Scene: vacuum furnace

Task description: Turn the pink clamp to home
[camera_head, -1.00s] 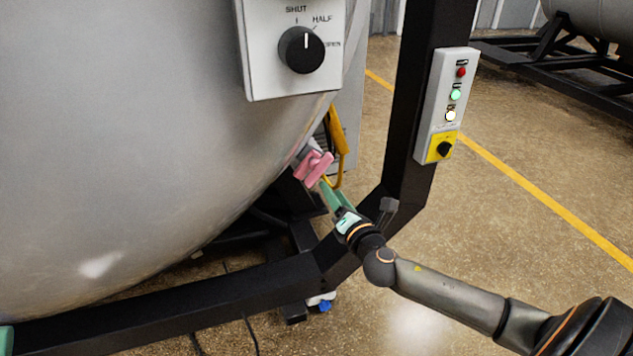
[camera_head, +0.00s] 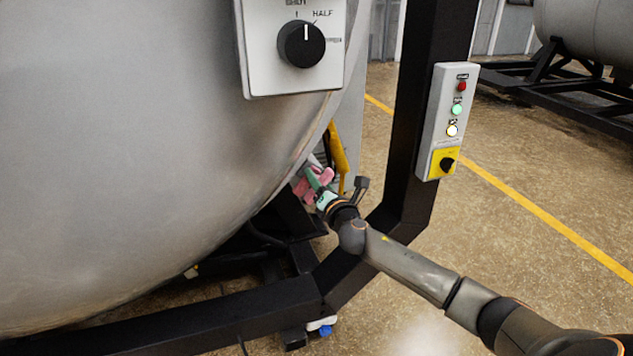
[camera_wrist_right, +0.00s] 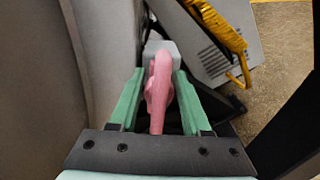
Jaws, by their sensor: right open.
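The pink clamp (camera_head: 302,188) sits low on the right side of the grey furnace vessel. In the right wrist view the pink clamp (camera_wrist_right: 158,88) stands edge-on in front of a light grey block (camera_wrist_right: 161,48). My right gripper (camera_head: 314,178) is at the clamp and partly covers it in the head view. In the wrist view its two green fingers (camera_wrist_right: 158,85) are open, one on each side of the clamp, with a narrow gap at the right finger. I cannot tell whether the left finger touches it. My left gripper is not in view.
A panel with a black knob (camera_head: 301,44) is above the clamp. A black frame post (camera_head: 413,120) carries a button box (camera_head: 448,120) to the right. A yellow part (camera_head: 339,152) stands just behind the clamp. Open floor (camera_head: 540,180) lies at the right.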

